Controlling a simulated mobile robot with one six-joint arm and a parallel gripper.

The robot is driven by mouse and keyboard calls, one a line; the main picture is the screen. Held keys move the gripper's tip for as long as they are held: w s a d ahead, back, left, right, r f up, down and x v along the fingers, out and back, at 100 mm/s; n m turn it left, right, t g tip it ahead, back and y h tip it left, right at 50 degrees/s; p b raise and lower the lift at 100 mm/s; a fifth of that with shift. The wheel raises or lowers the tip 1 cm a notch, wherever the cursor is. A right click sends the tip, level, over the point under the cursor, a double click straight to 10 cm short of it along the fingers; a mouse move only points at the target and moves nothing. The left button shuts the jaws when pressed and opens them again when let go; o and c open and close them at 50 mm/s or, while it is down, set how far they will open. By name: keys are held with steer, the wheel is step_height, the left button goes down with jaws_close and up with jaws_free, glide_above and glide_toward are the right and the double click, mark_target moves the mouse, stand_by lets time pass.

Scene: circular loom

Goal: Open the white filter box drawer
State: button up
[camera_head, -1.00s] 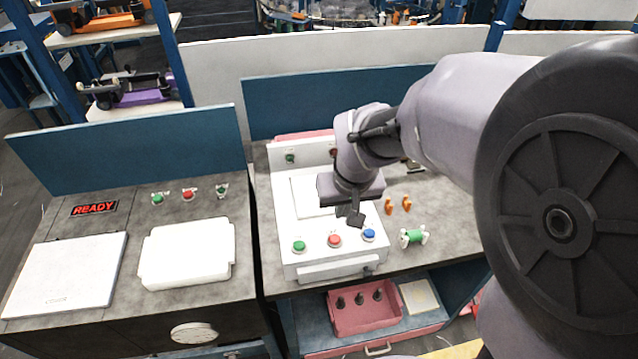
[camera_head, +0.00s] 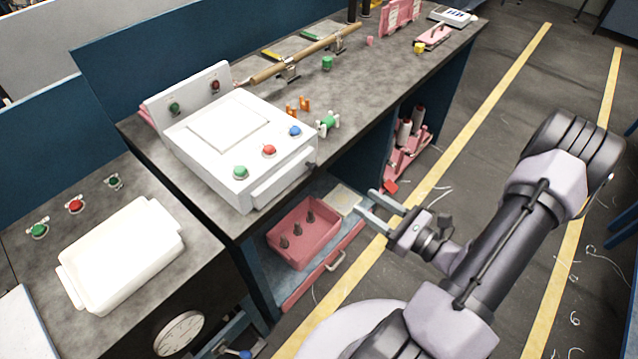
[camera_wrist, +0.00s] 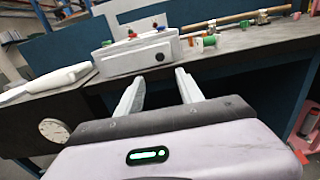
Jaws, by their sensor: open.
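The white filter box (camera_head: 225,150) sits on the grey workbench, with green, red and blue buttons on its top. Its drawer front (camera_head: 284,182) is a long white panel on the side facing me and looks shut. My gripper (camera_head: 362,202) is open and empty, in front of the bench edge, to the right of the drawer and apart from it. In the wrist view, the box (camera_wrist: 135,54) lies beyond and above my two open fingertips (camera_wrist: 158,82), with its front facing the camera. Nothing is between the fingers.
A pink tray (camera_head: 303,235) with several dark pegs stands on the shelf below. A green spool (camera_head: 327,123) and orange pieces (camera_head: 298,105) lie right of the box. A white lidded container (camera_head: 122,255) is on the left bench.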

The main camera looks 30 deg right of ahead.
mark_target(315, 168)
steer(key=b+x, duration=0.2)
steer(key=x, duration=1.4)
steer(key=shift+w+a+r+b, duration=0.1)
steer(key=shift+w+a+b, duration=0.05)
steer(key=shift+w+b, duration=0.2)
steer(key=shift+s, duration=0.1)
jaws_close()
